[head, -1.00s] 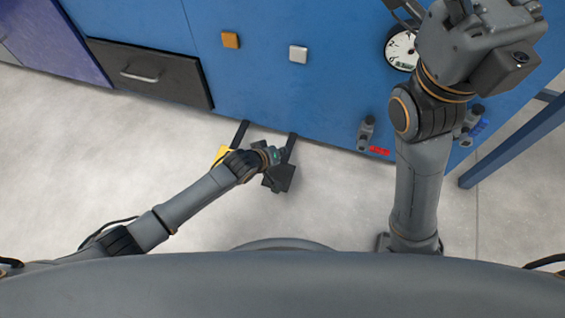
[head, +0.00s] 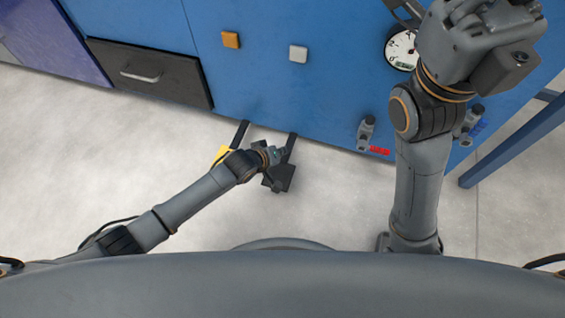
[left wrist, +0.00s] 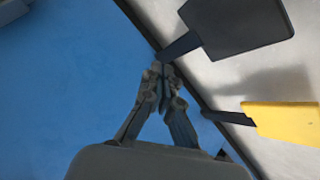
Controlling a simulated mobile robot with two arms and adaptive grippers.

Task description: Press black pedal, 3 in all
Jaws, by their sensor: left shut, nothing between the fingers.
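The black pedal (head: 283,179) sits low in front of the blue panel, on a dark arm. The yellow pedal (head: 223,154) is to its left, partly hidden behind my left arm. My left gripper (head: 283,154) is at the black pedal, its fingers hard to make out in the head view. In the left wrist view the left gripper (left wrist: 166,70) is shut and empty, its tips by the arm of the black pedal (left wrist: 238,22); I cannot tell whether they touch. The yellow pedal (left wrist: 284,121) shows at right there. My right gripper is raised at upper right, its fingertips unclear.
The blue panel (head: 270,90) carries an orange button (head: 231,40), a white button (head: 298,54), a round gauge (head: 399,50) and a small red display (head: 380,151). A dark drawer (head: 150,76) is at left. The grey floor in front is clear.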

